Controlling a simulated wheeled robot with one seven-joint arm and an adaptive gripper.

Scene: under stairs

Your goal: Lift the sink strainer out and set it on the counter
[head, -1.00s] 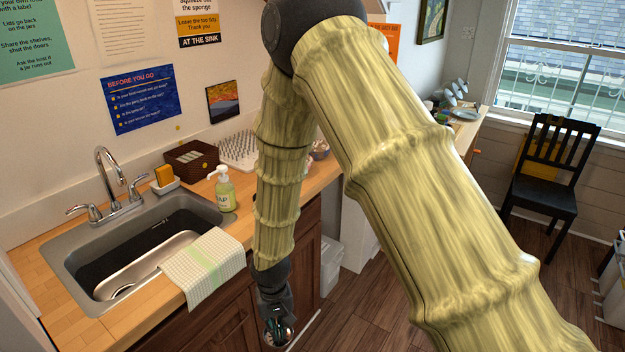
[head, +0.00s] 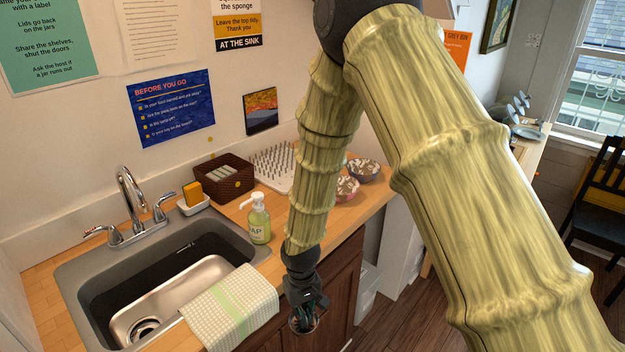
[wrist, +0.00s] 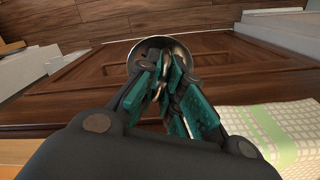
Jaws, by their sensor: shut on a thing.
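My gripper (head: 303,318) hangs in front of the lower cabinet doors, off the counter's front edge. In the wrist view my gripper (wrist: 165,88) is shut on the sink strainer (wrist: 182,47), a round metal cup whose rim shows beyond the teal finger pads. In the head view the strainer is mostly hidden by the fingers. The sink (head: 195,288) has a steel basin with an open round drain at its lower left. The wooden counter (head: 375,205) runs along the wall on both sides of the sink.
A checked towel (head: 230,305) hangs over the counter's front edge. A soap bottle (head: 259,220), a sponge in a white holder (head: 194,203), a brown basket (head: 224,178), a spiked drying rack (head: 272,165) and two bowls (head: 363,171) stand on the counter. A chair (head: 600,200) stands at the right.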

